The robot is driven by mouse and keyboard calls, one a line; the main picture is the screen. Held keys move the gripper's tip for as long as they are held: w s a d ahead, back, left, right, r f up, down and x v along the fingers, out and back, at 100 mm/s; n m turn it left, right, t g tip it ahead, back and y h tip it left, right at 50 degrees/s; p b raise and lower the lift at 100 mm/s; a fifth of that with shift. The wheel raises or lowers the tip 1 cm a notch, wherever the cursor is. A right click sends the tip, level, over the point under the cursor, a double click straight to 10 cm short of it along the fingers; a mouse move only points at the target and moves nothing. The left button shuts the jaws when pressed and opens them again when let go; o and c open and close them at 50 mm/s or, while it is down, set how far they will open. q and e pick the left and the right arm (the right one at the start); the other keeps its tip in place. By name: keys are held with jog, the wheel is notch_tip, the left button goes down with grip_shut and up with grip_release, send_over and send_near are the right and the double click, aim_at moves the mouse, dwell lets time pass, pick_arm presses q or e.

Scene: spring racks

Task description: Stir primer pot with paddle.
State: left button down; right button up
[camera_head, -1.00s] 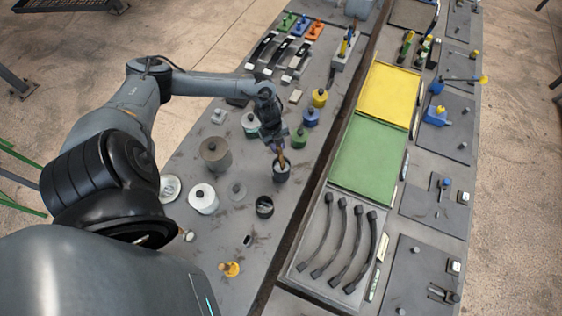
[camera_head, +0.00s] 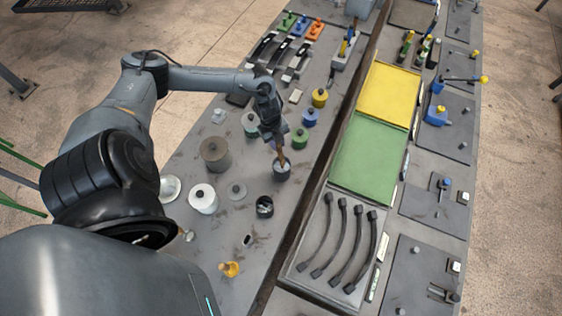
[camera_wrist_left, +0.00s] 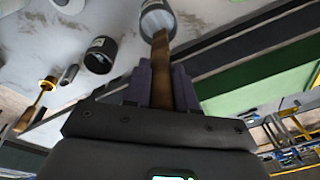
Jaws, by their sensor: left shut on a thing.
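My left gripper (camera_head: 272,136) is shut on a brown wooden paddle (camera_head: 281,156). It holds the paddle above a small dark pot (camera_head: 282,174) with a pale inside, and the paddle's lower end is inside the pot's mouth. In the left wrist view the paddle (camera_wrist_left: 161,75) runs from between the fingers (camera_wrist_left: 160,82) into the pot (camera_wrist_left: 157,22). The paddle's tip is hidden in the pot. My right gripper is not in view.
Another dark open pot (camera_head: 264,207) stands just below-left. A white can (camera_head: 203,198), a grey-brown can (camera_head: 215,154) and a green pot (camera_head: 300,138) stand around. A dark gap and the green panel (camera_head: 367,158) lie to the right.

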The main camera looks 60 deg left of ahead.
pick_arm(q)
jog(key=shift+r, duration=2.9)
